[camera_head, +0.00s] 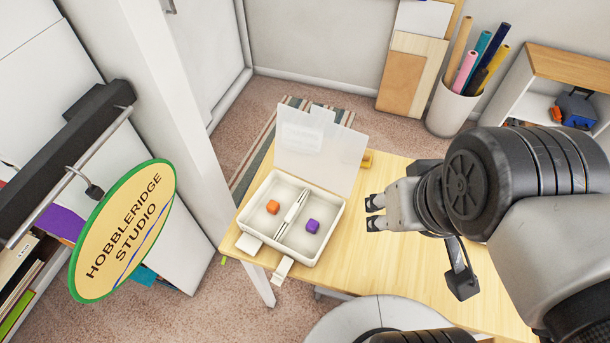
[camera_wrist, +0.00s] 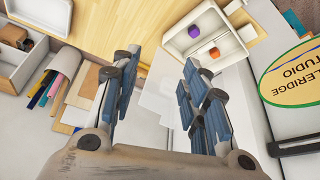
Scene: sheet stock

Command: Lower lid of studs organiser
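The studs organiser (camera_head: 264,226) is a white two-compartment box on the wooden table. Its translucent lid (camera_head: 338,160) stands raised at the back edge. White latch tabs stick out at the front. My gripper (camera_head: 372,212) is to the right of the box, apart from it and empty. In the wrist view the gripper (camera_wrist: 158,75) has its fingers spread wide, with the organiser (camera_wrist: 236,58) beyond them and the pale lid (camera_wrist: 160,88) seen between the fingers.
A round hanging sign (camera_head: 124,232) is at the left. A bin of coloured rolls (camera_head: 452,108), leaning boards (camera_head: 408,75) and a shelf unit (camera_head: 565,62) stand behind.

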